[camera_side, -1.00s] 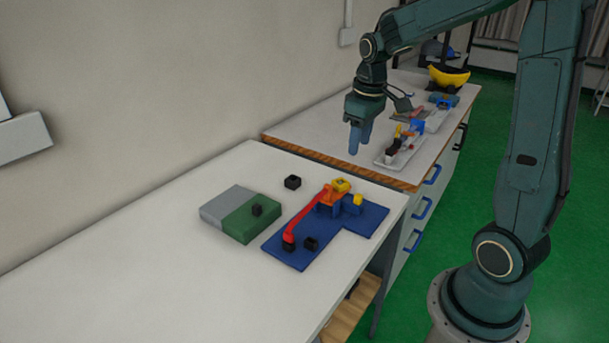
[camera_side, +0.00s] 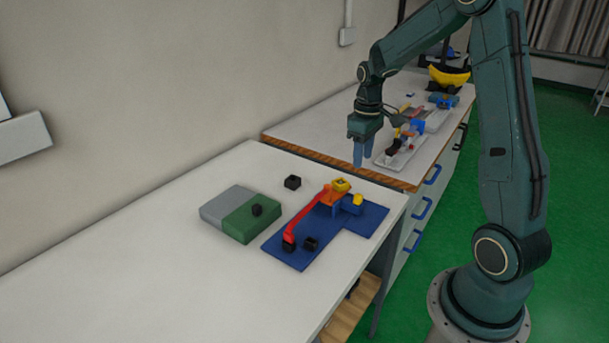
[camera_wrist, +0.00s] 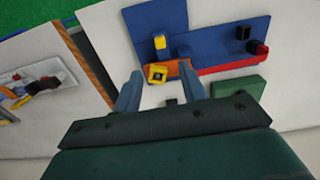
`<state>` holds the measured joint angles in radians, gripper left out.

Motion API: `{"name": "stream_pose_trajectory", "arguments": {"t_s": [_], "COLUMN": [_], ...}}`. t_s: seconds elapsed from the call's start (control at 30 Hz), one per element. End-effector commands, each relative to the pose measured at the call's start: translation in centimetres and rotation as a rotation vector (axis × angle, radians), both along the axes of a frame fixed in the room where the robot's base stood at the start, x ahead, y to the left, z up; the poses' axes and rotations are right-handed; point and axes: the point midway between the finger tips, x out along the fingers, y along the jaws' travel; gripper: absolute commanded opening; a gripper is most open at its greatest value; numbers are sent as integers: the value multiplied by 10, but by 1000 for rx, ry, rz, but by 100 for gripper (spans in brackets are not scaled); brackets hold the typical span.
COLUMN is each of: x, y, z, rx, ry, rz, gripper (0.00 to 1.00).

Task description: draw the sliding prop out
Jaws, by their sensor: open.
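A blue base plate (camera_side: 365,219) lies on the near table and carries a long red sloping bar (camera_side: 304,219). An orange piece with a square yellow top (camera_side: 341,185) is at the bar's upper end, beside a blue block (camera_side: 350,205). A small yellow piece (camera_side: 358,198) shows at this block; it also shows in the wrist view (camera_wrist: 160,41). I cannot tell which part is the sliding prop. My gripper (camera_side: 363,162) is open and empty, above and behind the blue plate. In the wrist view the square yellow piece (camera_wrist: 157,73) appears between the fingers.
A grey and green block (camera_side: 246,217) with a dark piece on it stands left of the plate. A loose black cube (camera_side: 292,182) lies behind. The farther table holds a tray (camera_side: 384,161) of parts and a yellow curved object (camera_side: 448,77). The near table's left side is clear.

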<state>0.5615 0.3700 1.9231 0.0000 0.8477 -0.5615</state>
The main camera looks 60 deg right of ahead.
Motion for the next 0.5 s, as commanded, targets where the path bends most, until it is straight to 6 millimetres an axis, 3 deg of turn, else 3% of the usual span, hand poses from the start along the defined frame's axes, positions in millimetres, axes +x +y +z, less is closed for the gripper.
{"name": "stream_pose_trajectory", "arguments": {"t_s": [0.5], "x": [-1], "y": [1], "z": [-74], "rx": [3], "ry": [5], "rz": [0], "gripper": [42]}}
